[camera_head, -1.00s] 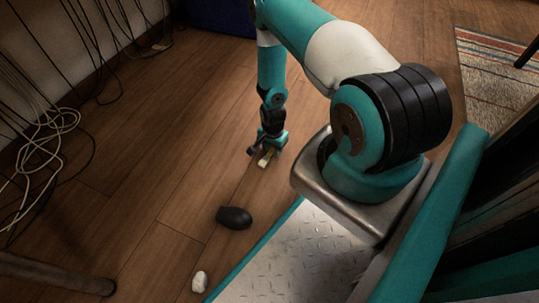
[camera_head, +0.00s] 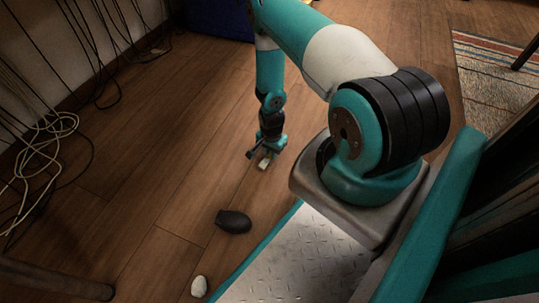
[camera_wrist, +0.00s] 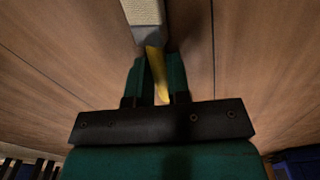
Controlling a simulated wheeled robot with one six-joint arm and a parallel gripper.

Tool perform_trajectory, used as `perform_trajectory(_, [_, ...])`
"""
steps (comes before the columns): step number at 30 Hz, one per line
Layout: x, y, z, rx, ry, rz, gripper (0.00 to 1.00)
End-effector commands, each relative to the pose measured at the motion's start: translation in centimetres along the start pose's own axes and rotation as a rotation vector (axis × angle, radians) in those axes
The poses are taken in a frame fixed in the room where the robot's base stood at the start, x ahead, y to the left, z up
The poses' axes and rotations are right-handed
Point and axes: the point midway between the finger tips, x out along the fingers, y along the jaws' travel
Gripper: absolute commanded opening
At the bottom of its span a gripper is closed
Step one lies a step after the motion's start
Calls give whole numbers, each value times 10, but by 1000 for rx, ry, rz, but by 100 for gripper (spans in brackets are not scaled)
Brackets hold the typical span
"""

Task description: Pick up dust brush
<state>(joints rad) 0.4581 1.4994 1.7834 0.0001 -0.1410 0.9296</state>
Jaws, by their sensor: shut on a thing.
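The dust brush (camera_head: 264,164) is a small pale block-like head with a yellow handle, low at the floor in the head view. In the wrist view its beige head (camera_wrist: 143,12) reaches to the top edge, and the yellow handle (camera_wrist: 156,62) runs down between my fingers. My gripper (camera_head: 266,152) points down and is shut on the handle; its two teal fingers flank it in the wrist view (camera_wrist: 159,72). The head sticks out beyond the fingertips. I cannot tell whether the brush touches the floor.
A dark rounded object (camera_head: 234,222) and a small whitish one (camera_head: 199,286) lie on the wooden floor nearer my base. Tangled cables (camera_head: 42,150) lie along the left wall. A blue thing (camera_head: 220,18) stands at the back, and a striped rug (camera_head: 490,85) lies at right. Floor around the brush is clear.

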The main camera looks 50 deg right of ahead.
Motion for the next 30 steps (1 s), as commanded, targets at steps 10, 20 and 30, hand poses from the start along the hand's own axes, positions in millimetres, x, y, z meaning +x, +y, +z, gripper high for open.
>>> perform_trajectory(10, [-35, 0, 0, 0, 0, -1, 0])
perform_trajectory(20, [-132, -1, -1, 0, 2, -2, 0])
perform_trajectory(30, [-193, 0, 0, 0, 0, 0, 0])
